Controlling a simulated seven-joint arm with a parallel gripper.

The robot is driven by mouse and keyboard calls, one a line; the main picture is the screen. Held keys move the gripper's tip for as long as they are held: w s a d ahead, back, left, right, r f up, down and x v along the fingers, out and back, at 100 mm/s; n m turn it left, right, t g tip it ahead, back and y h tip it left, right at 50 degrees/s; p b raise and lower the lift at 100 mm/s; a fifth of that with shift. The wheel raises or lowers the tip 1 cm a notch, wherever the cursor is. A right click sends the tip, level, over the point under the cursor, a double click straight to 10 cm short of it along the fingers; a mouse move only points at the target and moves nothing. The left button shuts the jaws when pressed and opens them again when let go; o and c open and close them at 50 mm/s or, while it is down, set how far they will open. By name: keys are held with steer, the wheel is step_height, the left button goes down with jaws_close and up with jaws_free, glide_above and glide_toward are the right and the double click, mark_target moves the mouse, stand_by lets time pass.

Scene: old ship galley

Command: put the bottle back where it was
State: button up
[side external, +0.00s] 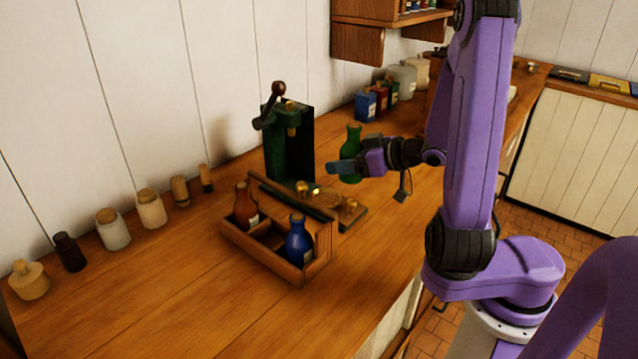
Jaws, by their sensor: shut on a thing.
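A green bottle (353,141) with a cork-coloured top is held upright in my gripper (346,168), which is shut on it above the counter. The gripper partly covers the bottle's lower part. Below and to the left, a wooden caddy (262,263) with a central handle stands on the counter. A brown bottle (245,206) is in its left rear part and a blue bottle (299,240) in its right front part. A front-left compartment looks empty; the far side behind the handle is largely hidden.
A dark green press (289,140) with a lever stands against the wall, close to the held bottle. Several jars (113,229) line the wall. The front counter (170,310) is clear.

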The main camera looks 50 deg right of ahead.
steer(key=w+f, duration=0.4)
steer(key=w, duration=0.1)
steer(key=w+d+f, duration=0.1)
steer(key=w+f, duration=0.1)
steer(key=shift+w+f, duration=0.15)
steer(key=shift+w, duration=0.1)
steer(key=shift+w+d+f, duration=0.1)
steer(key=shift+w+f, duration=0.15)
steer(key=shift+f, duration=0.5)
steer(key=shift+w+f, duration=0.25)
steer(key=shift+f, duration=0.95)
steer(key=shift+f, duration=0.15)
steer(key=o, duration=1.4)
steer(key=shift+f, duration=0.1)
